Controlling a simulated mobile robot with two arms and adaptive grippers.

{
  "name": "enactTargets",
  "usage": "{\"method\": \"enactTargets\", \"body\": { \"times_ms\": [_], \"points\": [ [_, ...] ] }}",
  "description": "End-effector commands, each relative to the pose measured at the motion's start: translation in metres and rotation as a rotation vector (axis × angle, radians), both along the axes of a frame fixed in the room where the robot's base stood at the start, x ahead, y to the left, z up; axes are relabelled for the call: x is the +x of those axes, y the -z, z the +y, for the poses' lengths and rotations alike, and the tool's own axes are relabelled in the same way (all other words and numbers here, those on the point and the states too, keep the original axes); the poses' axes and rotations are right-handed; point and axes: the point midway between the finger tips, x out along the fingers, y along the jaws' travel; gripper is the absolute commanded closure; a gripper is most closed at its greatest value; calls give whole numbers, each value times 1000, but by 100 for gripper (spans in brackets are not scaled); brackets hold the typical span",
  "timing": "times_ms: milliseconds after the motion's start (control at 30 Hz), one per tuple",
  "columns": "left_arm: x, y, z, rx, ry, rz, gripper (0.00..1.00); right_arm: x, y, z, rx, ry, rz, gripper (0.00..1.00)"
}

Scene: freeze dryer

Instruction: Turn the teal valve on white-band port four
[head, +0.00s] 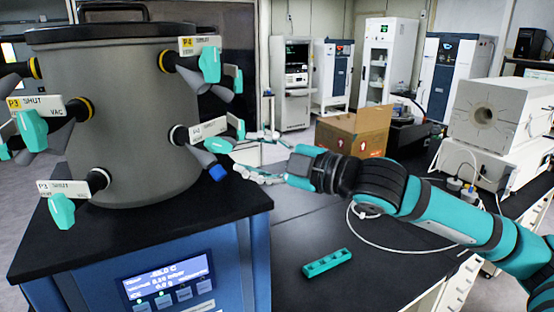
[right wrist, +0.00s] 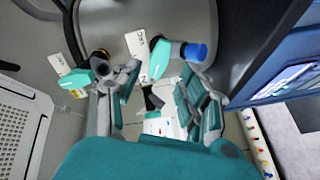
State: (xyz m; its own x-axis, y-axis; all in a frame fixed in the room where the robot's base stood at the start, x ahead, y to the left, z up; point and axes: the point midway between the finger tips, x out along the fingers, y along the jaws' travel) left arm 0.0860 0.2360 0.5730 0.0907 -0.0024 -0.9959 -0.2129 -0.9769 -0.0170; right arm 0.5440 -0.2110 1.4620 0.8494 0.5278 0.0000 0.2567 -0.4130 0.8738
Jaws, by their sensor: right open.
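A white-band port (head: 178,135) sticks out of the right side of the grey chamber (head: 125,110). Its label card (head: 209,129) is only partly readable; a blue-tipped outlet (head: 217,173) hangs below. The port's teal valve handle (right wrist: 158,60) shows in the right wrist view, next to the blue tip (right wrist: 195,52). My right gripper (head: 240,152) is open just right of this port. In the wrist view its fingers (right wrist: 155,82) stand either side of the handle, with no clear contact. My left gripper is not in view.
Other teal-handled valves stand close by, including one with a yellow band and P4 card (head: 199,45) above. The chamber stands on a blue cabinet (head: 165,285) with a lit display. A teal block (head: 327,262) lies on the dark bench; a cardboard box (head: 353,132) stands behind.

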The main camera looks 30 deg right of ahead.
Motion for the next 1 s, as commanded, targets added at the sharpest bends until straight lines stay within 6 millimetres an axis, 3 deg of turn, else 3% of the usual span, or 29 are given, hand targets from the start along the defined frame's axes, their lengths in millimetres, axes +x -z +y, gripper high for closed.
{"method": "enactTargets", "body": {
  "times_ms": [167,400,1000],
  "points": [
    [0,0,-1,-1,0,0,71,-27,2,-17,-9,2,4,58],
    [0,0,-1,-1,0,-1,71,-43,1,-28,-1,3,0,58],
    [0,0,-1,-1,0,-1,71,-47,0,-28,0,-2,0,58]
  ]
}}
